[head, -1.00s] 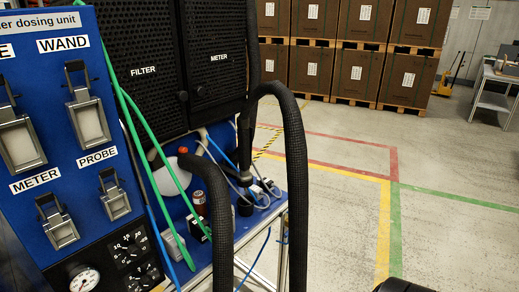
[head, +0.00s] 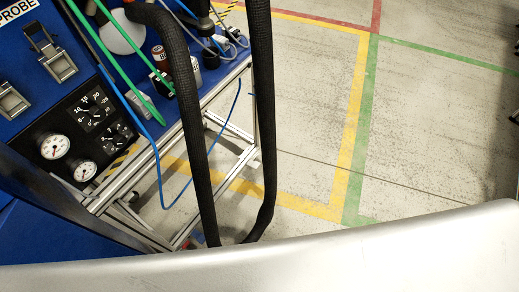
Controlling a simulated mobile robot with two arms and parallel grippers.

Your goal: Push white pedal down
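No white pedal can be made out in the head view. The blue dosing unit panel (head: 85,52) stands at the upper left, with latches, round gauges (head: 54,146) and black dials. Its metal frame (head: 150,160) runs down toward the floor. A broad light-grey metallic surface, perhaps part of my own body, fills the bottom of the view and hides the floor below it. Neither gripper is in view.
Two thick black hoses (head: 262,110) hang down in front of the frame. A thin blue hose (head: 158,180) loops below the panel. The floor (head: 430,140) to the right, with yellow, green and red lines, is clear.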

